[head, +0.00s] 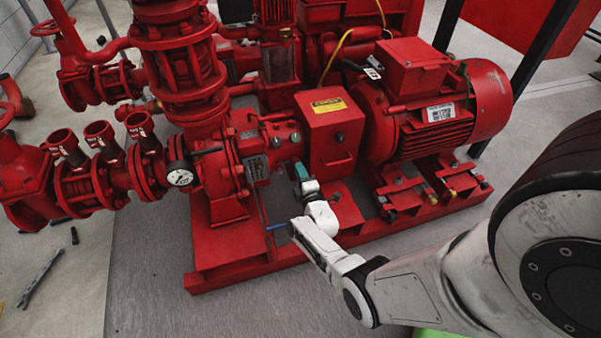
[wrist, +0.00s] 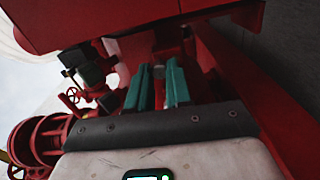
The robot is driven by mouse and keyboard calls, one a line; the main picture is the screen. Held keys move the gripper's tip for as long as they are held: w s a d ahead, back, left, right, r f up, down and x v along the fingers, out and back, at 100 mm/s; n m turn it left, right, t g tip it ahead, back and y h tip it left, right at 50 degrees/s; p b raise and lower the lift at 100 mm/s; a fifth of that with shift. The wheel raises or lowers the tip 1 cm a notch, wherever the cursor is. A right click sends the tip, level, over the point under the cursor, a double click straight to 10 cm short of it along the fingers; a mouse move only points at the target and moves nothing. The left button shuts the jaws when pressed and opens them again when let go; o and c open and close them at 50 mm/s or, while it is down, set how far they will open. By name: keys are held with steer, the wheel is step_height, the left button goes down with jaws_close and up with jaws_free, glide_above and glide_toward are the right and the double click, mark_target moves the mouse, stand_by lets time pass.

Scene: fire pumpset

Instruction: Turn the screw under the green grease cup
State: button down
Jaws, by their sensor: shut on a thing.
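My gripper (head: 302,178) has teal fingers and reaches in beside the red pump, just left of and below the red box with the yellow label.
The red box (head: 329,139) and the red motor (head: 440,95) stand right of my gripper. A pressure gauge (head: 180,178) is on the left. The red base frame (head: 235,270) runs below. Bare floor (head: 400,250) lies in front.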

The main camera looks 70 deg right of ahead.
stand_by(0.4)
steer(key=c, duration=1)
jaws_free()
steer(key=shift+c, duration=0.2)
steer(key=p+v, duration=0.5)
steer(key=v, duration=0.6)
steer(key=shift+w, duration=0.15)
